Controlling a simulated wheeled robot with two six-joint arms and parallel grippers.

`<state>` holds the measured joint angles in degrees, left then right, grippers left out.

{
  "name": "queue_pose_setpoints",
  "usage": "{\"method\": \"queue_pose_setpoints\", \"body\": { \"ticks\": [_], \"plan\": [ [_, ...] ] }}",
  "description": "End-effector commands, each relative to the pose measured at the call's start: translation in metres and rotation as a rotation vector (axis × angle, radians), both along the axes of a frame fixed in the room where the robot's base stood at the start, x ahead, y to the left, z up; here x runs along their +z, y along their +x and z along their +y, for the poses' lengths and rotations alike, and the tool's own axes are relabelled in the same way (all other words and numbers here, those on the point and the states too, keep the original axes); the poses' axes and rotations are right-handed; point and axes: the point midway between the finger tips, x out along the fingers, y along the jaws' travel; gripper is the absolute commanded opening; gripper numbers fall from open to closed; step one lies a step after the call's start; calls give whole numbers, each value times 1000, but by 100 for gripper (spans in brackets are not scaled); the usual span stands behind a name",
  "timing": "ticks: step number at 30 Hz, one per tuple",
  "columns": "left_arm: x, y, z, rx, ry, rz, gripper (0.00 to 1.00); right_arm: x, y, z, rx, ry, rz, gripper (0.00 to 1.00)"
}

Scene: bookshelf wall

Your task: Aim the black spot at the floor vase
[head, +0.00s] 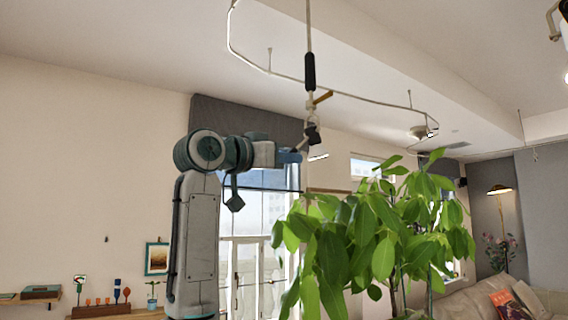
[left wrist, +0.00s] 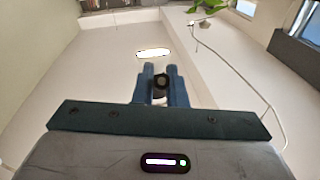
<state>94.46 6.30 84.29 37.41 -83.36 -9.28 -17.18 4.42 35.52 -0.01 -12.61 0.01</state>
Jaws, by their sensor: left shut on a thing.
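The black spot (head: 314,134) hangs at the end of a thin rod below the ceiling rail, at the upper middle of the head view. My left gripper (head: 292,156) is raised beside its lower end, with the arm coming from the left. In the left wrist view, the two blue fingers (left wrist: 161,88) are shut on a dark round part of the spot (left wrist: 160,81). A bright white oval shows just beyond the fingertips. No floor vase can be made out clearly; leafy stems with pinkish blooms (head: 498,252) show at the far right, their base hidden.
A curved ceiling rail (head: 375,97) runs around the rod. A large leafy plant (head: 375,230) stands in front, right of my left arm. A sofa (head: 460,282) and a lit floor lamp (head: 499,190) are at right. Wall shelves (head: 100,311) are at lower left.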

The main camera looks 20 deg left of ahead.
Motion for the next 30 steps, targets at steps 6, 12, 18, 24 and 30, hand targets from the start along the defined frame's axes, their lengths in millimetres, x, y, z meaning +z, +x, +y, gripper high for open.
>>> {"method": "queue_pose_setpoints", "body": {
  "ticks": [6, 12, 18, 24, 30],
  "plan": [
    [-11, 6, -5, 1, -73, -94, 0, -23, 0, 0, 0, 0, 0, 33],
    [-8, 7, -6, 1, -84, -108, 0, -22, 0, -1, 1, -1, 0, 33],
    [-8, 7, -6, 1, -83, -107, 19, -22, 0, -4, 2, -4, 0, 33],
    [-8, 7, -6, 0, -83, -107, 32, -22, 0, -5, 1, -5, 0, 33],
    [-10, 4, -4, 1, -83, -109, 32, -25, 0, -4, 1, -5, 0, 33]
  ]
}}
